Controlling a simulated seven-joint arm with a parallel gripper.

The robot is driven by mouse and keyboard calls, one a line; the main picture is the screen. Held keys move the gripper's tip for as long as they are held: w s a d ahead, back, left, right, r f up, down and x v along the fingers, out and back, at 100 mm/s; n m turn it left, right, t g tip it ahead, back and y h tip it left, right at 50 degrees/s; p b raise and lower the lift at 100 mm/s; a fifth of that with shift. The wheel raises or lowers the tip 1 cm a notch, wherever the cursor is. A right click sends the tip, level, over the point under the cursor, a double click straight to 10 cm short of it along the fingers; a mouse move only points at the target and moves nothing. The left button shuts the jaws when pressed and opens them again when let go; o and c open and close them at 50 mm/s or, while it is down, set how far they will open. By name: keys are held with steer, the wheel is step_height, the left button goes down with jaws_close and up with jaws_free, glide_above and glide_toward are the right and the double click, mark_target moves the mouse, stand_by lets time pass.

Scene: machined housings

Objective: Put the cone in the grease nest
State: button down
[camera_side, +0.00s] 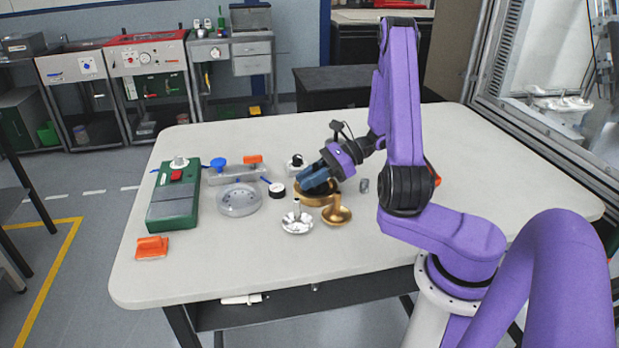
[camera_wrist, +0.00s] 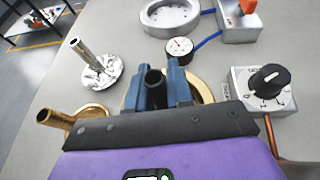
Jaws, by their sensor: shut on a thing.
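My gripper (camera_side: 314,180), with blue fingers, is low over a round brass dish (camera_side: 302,199). In the wrist view the fingers (camera_wrist: 158,84) are shut on a dark part with an open tubular top (camera_wrist: 154,76), seemingly the cone. Its lower end is hidden by the fingers, so I cannot tell whether it touches the dish. The brass dish, seemingly the grease nest, shows behind and beside the fingers in the wrist view (camera_wrist: 207,92). A brass funnel-shaped part (camera_side: 337,213) and a silver one (camera_side: 297,223) stand on the table in front.
A grey ring-shaped tray (camera_side: 239,201), a small dial gauge (camera_side: 277,189) and a grey block with a black knob (camera_wrist: 268,88) stand close by. A green box (camera_side: 173,205) and an orange piece (camera_side: 152,247) are at left. The table's front is clear.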

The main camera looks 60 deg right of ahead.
steer(key=shift+f, duration=0.15)
steer(key=c, duration=1)
jaws_free()
steer(key=shift+s+d+r, duration=0.1)
steer(key=shift+d+r, duration=0.05)
steer(key=shift+r, duration=0.1)
steer(key=v, duration=1.1)
steer(key=shift+s+d+r, duration=0.1)
steer(key=shift+s+d, duration=0.1)
steer(key=shift+s, duration=0.1)
